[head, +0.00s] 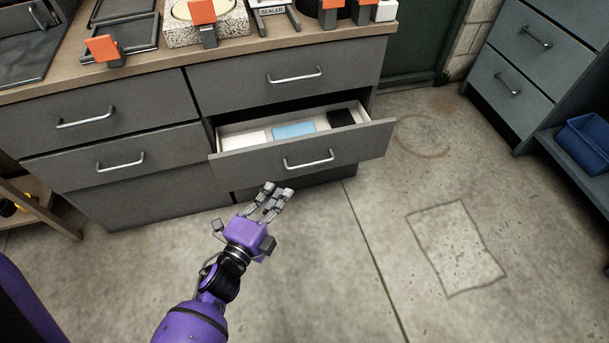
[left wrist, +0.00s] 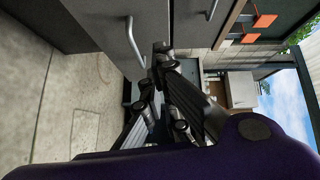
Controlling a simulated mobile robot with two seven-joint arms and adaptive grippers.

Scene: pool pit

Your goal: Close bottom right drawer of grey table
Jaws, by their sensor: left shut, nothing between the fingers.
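The grey table (head: 200,168) has a wooden top and several drawers with silver handles. Its bottom right drawer (head: 352,146) stands pulled open, with white, light blue and black flat items inside. The drawer's silver handle (head: 308,160) is on its front. My left gripper (head: 271,194) is in front of and below the drawer front, left of the handle, shut and empty. In the left wrist view, the left gripper (left wrist: 152,75) shows close to a grey front with a silver handle (left wrist: 134,42). Whether it touches the drawer is hard to tell. My right gripper is not in view.
The other table drawers, such as the top right one (head: 290,76), are shut. A grey-blue cabinet (head: 520,70) and a blue bin (head: 585,142) stand at the right. The concrete floor (head: 350,260) in front is clear. Orange-tabbed items (head: 104,50) sit on the tabletop.

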